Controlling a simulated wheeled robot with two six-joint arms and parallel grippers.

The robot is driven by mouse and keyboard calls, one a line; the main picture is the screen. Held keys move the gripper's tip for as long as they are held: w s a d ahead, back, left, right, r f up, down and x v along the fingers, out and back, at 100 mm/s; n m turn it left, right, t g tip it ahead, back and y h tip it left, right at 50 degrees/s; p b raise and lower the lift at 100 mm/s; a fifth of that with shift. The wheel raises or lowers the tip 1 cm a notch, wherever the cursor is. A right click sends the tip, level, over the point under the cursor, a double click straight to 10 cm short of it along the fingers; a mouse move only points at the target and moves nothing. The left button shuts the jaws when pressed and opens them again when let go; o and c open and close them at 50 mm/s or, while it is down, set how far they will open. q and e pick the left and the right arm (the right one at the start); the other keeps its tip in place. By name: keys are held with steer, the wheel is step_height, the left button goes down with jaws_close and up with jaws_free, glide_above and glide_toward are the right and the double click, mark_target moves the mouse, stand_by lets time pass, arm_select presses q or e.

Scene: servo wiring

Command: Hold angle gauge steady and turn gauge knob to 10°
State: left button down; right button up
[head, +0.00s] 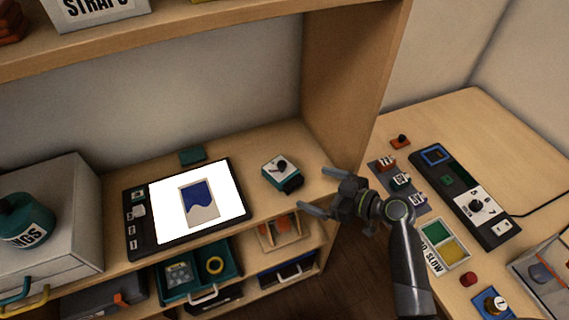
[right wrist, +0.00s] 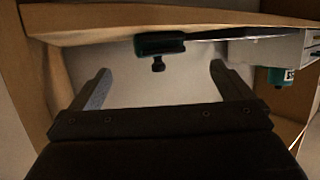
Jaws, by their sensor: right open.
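The angle gauge (head: 281,173) is a small teal block with a white face and a black knob (head: 281,163) on top. It sits on the wooden shelf, right of the large tablet. My right gripper (head: 311,187) is open and empty, just to the right of the gauge, its fingers pointing towards it. In the right wrist view, the gauge's teal side (right wrist: 158,45) and black knob (right wrist: 158,64) appear upside down between the spread fingers, beyond the tips and apart from them. My left gripper is not in view. The gauge's scale is too small to read.
A black-framed tablet (head: 130,212) with a bright screen lies left of the gauge. A small teal block (head: 193,156) is behind it. A grey box (head: 60,190) stands at far left. A wooden side panel (head: 345,80) rises behind right. The right table (head: 470,115) holds several devices.

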mark_target(294, 177)
steer(key=shift+w+a+r, duration=0.1)
steer(key=shift+w+r, duration=0.05)
steer(key=shift+w, duration=0.2)
steer(key=shift+w+a, duration=0.15)
steer(key=shift+w, duration=0.2)
steer(key=shift+w+a+f, duration=0.2)
steer(key=shift+a, duration=0.1)
steer(key=b+x, duration=0.3)
steer(key=x, duration=0.4)
steer(key=shift+s, duration=0.15)
steer(key=shift+b+x, duration=0.4)
steer(key=shift+x, duration=0.5)
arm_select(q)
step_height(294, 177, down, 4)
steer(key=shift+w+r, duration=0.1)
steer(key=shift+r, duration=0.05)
arm_select(e)
steer(key=shift+r, duration=0.15)
